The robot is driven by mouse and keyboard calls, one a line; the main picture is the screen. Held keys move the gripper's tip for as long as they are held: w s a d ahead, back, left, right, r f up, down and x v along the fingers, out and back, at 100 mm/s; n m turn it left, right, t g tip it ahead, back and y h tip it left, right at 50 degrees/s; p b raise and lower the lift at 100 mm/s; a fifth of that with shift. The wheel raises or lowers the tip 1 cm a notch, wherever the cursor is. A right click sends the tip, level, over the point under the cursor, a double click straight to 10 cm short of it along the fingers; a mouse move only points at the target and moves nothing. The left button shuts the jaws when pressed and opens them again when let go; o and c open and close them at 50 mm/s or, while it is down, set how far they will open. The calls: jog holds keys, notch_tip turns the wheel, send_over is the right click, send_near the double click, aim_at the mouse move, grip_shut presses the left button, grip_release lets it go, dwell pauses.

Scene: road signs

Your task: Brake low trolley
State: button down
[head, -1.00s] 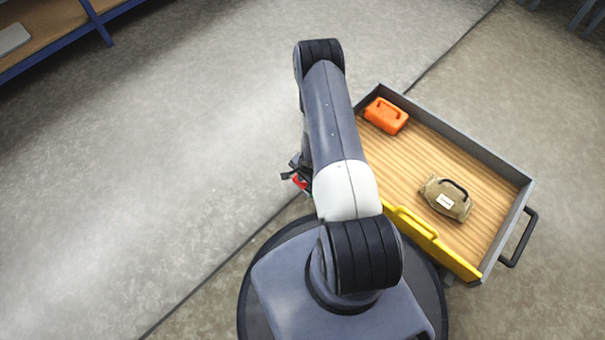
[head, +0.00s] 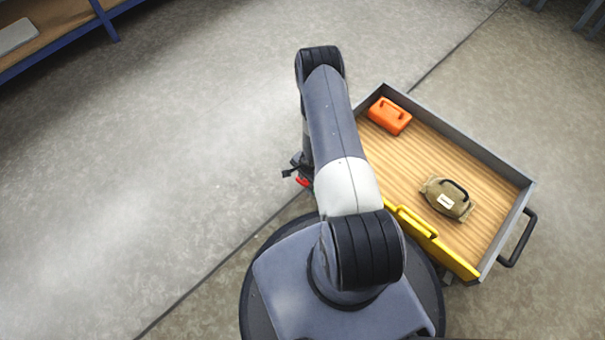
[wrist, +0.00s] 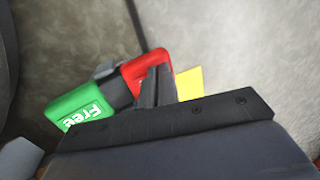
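The low trolley (head: 455,140) has a wooden deck, grey walls, a yellow side and a dark handle, and stands to the right of my arm in the head view. In the wrist view a two-ended pedal shows a green end marked "Free" (wrist: 82,106) and a red end (wrist: 142,72). The red end (head: 303,182) also peeks out left of my arm in the head view. My gripper (wrist: 156,84) has its dark fingers together, over the red end; whether they touch it I cannot tell. My arm hides most of the gripper in the head view.
An orange case (head: 389,116) and a tan bag (head: 447,198) with a dark handle lie on the trolley's deck. A blue-framed shelf (head: 60,40) stands at the top left. The floor on the left is clear.

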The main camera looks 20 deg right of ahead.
jog(key=shift+f, duration=0.1)
jog(key=p+v, duration=0.4)
jog(key=v, duration=0.7)
jog(key=b, duration=0.3)
send_over(307, 182)
jog(key=w, duration=0.2)
jog(key=f, duration=0.7)
jog(key=shift+s+a+f, duration=0.25)
jog(key=shift+a+f, duration=0.05)
jog(key=shift+w+f+b, duration=0.1)
jog(key=shift+b, duration=0.3)
jog(key=s+b, duration=0.1)
jog(key=b, duration=0.1)
jog(key=r+b, duration=0.1)
jog(key=b, duration=0.1)
jog(key=shift+s+d+r, duration=0.1)
jog(key=shift+s+d, duration=0.3)
jog(key=p+v, duration=0.4)
jog(key=v, duration=0.3)
